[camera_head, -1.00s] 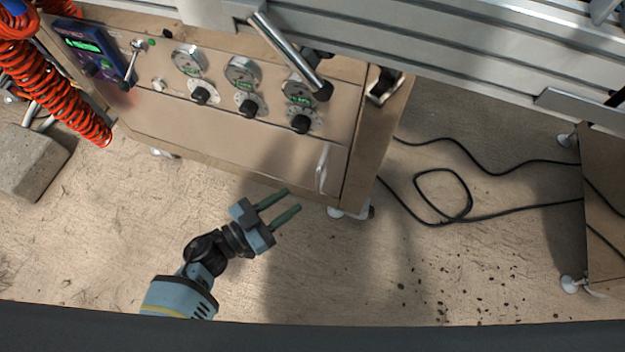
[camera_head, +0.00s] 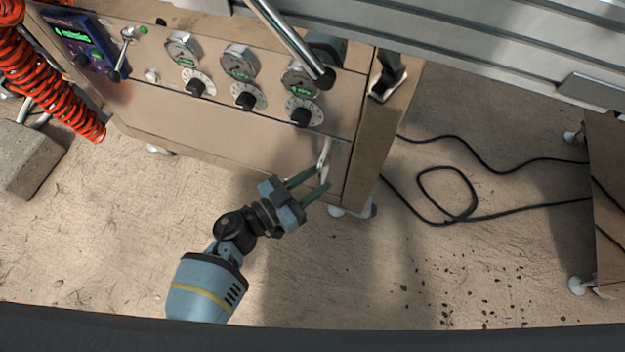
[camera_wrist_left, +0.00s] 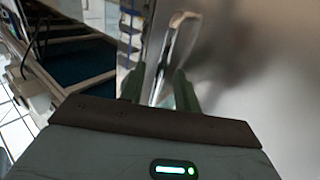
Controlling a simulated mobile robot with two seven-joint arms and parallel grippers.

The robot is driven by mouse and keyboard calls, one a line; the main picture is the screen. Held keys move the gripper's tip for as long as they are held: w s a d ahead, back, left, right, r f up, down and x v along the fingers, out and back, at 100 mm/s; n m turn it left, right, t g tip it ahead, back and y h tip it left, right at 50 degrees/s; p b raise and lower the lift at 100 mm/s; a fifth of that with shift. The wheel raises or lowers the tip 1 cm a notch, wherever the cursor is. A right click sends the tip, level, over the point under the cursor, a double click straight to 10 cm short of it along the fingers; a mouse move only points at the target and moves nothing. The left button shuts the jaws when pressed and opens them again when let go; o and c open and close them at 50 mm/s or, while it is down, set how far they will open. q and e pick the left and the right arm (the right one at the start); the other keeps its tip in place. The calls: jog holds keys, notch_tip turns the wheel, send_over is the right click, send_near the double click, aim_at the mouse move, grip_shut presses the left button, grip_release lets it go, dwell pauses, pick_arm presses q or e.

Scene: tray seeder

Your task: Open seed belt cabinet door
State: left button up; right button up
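The seed belt cabinet door (camera_head: 230,137) is the tan front panel below the row of gauges, and it looks closed. Its silver handle (camera_head: 323,156) is upright near the door's right edge. My left gripper (camera_head: 322,178) is open, its two green fingers pointing at the handle from below. In the left wrist view the handle (camera_wrist_left: 176,50) stands between and beyond the two fingers (camera_wrist_left: 158,92). I cannot tell whether the fingers touch it. My right gripper is not in view.
Gauges and black knobs (camera_head: 245,100) line the panel above the door. A metal lever (camera_head: 290,42) hangs over it. Orange coiled hose (camera_head: 50,85) and a concrete block (camera_head: 28,158) are at left. Black cable (camera_head: 447,193) lies on the floor at right.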

pick_arm(q)
grip_shut()
dwell(0.3)
